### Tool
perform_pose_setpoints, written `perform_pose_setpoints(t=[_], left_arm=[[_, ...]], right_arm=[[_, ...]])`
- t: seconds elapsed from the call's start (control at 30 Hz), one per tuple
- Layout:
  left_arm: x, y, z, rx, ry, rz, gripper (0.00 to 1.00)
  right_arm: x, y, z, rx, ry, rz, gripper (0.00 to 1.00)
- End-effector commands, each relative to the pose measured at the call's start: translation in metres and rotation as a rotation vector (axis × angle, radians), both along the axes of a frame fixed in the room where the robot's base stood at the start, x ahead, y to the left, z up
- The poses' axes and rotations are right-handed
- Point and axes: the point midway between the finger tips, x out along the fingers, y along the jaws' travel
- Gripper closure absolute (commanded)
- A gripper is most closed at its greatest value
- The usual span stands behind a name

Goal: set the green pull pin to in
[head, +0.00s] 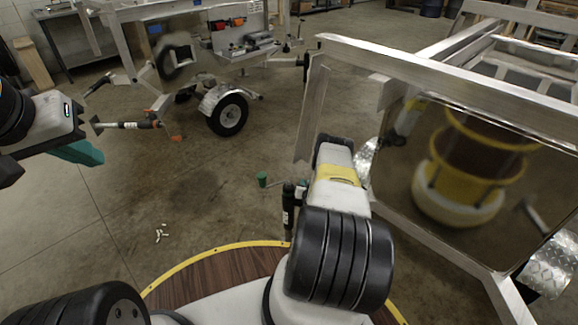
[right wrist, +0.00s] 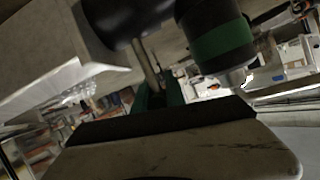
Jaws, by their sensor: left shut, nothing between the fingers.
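My left gripper (head: 78,152), with teal fingers, is shut and empty above open floor at the left of the head view. My right arm reaches toward the near trailer, hiding its gripper in the head view. The dark green fingers of my right gripper (right wrist: 160,94) show in the right wrist view beside a grey rod. Their grip is unclear. A black jack (head: 288,206) stands left of my right forearm, with a green crank handle (head: 262,179) beside it. A black cylinder with a green band (right wrist: 221,42) is close in the right wrist view. I cannot pick out the green pull pin.
The near aluminium trailer frame (head: 440,75) fills the right side, with a reflective panel (head: 450,170) close to my right arm. Another trailer with a wheel (head: 228,114) and an orange-handled jack (head: 130,125) stands at the back left. The floor between is mostly clear.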

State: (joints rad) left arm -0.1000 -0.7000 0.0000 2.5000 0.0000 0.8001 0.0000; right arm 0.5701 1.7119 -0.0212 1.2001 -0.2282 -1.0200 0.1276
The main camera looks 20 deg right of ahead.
Motion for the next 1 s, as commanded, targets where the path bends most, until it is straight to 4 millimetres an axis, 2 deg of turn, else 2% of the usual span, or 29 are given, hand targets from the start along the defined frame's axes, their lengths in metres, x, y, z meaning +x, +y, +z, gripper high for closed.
perform_pose_setpoints(t=[0.07, 1.0], left_arm=[[0.0000, 0.0000, 0.0000, 0.000, 0.000, 0.000, 1.00], [0.0000, 0.0000, 0.0000, 0.000, 0.000, 0.000, 1.00]], right_arm=[[0.0001, 0.0001, 0.0001, 0.000, 0.000, 0.000, 1.00], [-0.0003, 0.0002, -0.0002, 0.001, 0.000, 0.000, 1.00]])
